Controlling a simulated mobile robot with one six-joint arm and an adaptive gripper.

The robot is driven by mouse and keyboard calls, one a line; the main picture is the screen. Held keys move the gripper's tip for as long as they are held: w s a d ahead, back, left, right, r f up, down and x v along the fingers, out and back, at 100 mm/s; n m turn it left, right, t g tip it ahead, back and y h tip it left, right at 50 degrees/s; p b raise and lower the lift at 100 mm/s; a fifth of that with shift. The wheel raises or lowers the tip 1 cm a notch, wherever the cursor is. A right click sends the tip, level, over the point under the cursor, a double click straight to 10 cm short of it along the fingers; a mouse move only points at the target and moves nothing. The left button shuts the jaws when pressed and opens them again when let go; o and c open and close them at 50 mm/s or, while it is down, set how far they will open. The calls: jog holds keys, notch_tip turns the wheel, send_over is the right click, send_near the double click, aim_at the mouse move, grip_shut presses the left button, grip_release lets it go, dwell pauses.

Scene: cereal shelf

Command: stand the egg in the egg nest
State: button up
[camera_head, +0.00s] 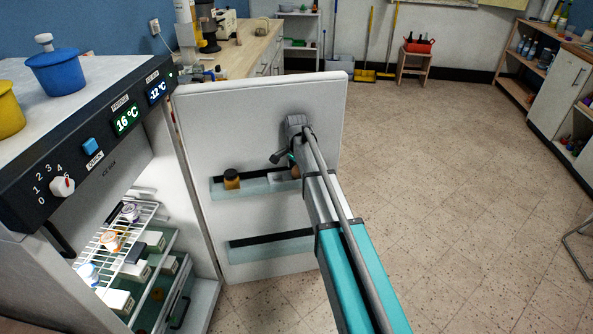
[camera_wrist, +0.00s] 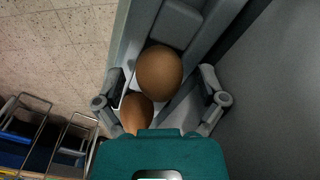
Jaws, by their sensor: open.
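Two brown eggs show in the wrist view. One egg (camera_wrist: 159,72) lies between my open fingers, with visible gaps on both sides. The other egg (camera_wrist: 136,112) is beside and below it in the picture, its lower end hidden by my gripper's body. A grey holder with a squarish recess (camera_wrist: 178,22), seemingly the egg nest, is above the first egg in that view. I cannot tell whether either egg stands in a recess. My gripper (camera_wrist: 162,85) is open at the fridge door's upper shelf. A small brown egg part (camera_head: 295,172) shows beside my arm in the head view.
The fridge door (camera_head: 235,125) stands open. Its upper shelf (camera_head: 218,190) holds a brown jar (camera_head: 231,179); the lower door shelf (camera_head: 262,245) looks empty. Cartons and jars fill the lit fridge shelves (camera_head: 125,240). Open floor (camera_head: 470,190) lies right of the door.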

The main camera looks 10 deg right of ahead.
jog(key=shift+r, duration=0.15)
notch_tip(320, 180, up, 12)
jog(key=p, duration=1.2)
jog(key=shift+r+p, duration=0.2)
jog(key=shift+p, duration=0.15)
jog(key=shift+s, duration=0.15)
jog(key=s+n, duration=1.2)
jog(key=s, duration=1.7)
jog(key=c, duration=0.5)
jog(key=shift+a, duration=0.1)
